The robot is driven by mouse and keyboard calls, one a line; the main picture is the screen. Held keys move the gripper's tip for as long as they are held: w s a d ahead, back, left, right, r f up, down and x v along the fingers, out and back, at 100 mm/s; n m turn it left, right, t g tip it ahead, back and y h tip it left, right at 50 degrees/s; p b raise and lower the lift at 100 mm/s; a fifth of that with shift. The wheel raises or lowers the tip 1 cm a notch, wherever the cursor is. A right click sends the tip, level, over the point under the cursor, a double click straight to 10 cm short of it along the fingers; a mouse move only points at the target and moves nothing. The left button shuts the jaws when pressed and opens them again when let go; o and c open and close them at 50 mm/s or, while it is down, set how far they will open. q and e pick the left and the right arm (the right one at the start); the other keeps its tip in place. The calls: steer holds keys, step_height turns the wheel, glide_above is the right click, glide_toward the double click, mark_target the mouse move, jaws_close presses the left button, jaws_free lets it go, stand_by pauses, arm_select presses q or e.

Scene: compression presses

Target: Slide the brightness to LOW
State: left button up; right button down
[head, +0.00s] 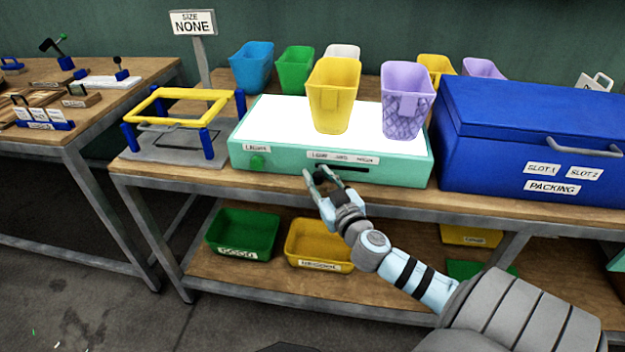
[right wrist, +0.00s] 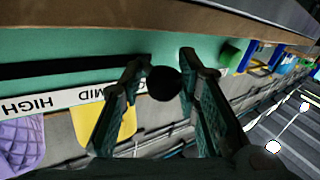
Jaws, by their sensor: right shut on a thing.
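The teal light box (head: 285,166) has a glowing white top. Its front carries a label strip (head: 344,157) above a dark slot (head: 350,168). In the right wrist view, which is turned over, HIGH and MID (right wrist: 92,92) can be read on the strip; the LOW end is hidden behind a finger. My right gripper (head: 318,176) is at the left part of the slot. In the right wrist view its fingers are shut on a round black slider knob (right wrist: 165,83), which sits past MID, away from HIGH. My left gripper is not in view.
A yellow cup (head: 334,95) and a purple cup (head: 407,100) stand on the light box. A green knob (head: 258,162) is on its front left. A blue packing box (head: 530,140) stands close on the right, a yellow frame (head: 190,95) on the left.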

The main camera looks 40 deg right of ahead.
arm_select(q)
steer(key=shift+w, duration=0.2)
arm_select(e)
steer(key=shift+a+r, duration=0.15)
steer(key=c, duration=1.5)
jaws_free()
steer(key=shift+w, duration=0.1)
steer(key=shift+c, duration=0.2)
steer(key=shift+o, duration=1.2)
steer(key=shift+w+a, duration=0.1)
steer(key=shift+w, duration=0.1)
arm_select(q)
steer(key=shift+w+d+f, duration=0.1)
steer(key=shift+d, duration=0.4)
